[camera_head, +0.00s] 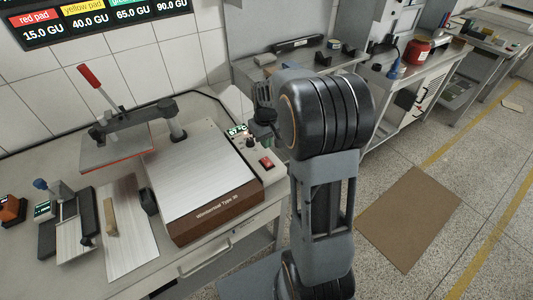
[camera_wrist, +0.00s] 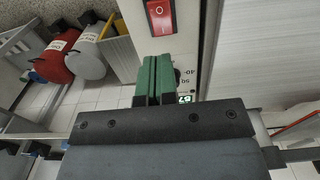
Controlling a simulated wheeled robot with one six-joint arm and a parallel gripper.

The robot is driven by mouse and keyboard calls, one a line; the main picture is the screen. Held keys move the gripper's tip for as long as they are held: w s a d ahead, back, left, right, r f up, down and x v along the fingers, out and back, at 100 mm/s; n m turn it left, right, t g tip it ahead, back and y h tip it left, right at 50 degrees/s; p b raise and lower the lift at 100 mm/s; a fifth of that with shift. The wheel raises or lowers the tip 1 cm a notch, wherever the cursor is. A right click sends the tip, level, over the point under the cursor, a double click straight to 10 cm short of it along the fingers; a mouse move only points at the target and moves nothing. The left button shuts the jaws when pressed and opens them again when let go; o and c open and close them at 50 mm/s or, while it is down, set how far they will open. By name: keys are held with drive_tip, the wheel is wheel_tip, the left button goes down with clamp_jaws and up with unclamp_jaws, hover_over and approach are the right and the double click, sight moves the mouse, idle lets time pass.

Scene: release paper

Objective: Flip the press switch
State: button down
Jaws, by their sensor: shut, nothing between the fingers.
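The red press switch (camera_head: 266,162) sits on the light control strip at the right side of the press (camera_head: 215,205). In the wrist view the switch (camera_wrist: 160,17) is a red rocker with white marks, at the top centre. My gripper (camera_wrist: 153,60) has green fingers that are shut together and empty. Their tips point toward the switch, with a gap between them in the picture. In the head view my gripper (camera_head: 262,125) is small and dark, over the panel's back part, partly hidden by my arm. A lit green display (camera_wrist: 185,98) and a dark knob (camera_wrist: 178,75) show beside the fingers.
The press's lever with a red handle (camera_head: 89,76) stands raised at the left. A paper sheet with a wooden-looking bar (camera_head: 110,217) lies left of the press. A red container (camera_head: 417,52) stands on a farther bench. Floor at the right is mostly clear.

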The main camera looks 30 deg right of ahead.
sight(266, 159)
drive_tip(key=shift+f+p, duration=0.35)
drive_tip(key=shift+f, duration=2.85)
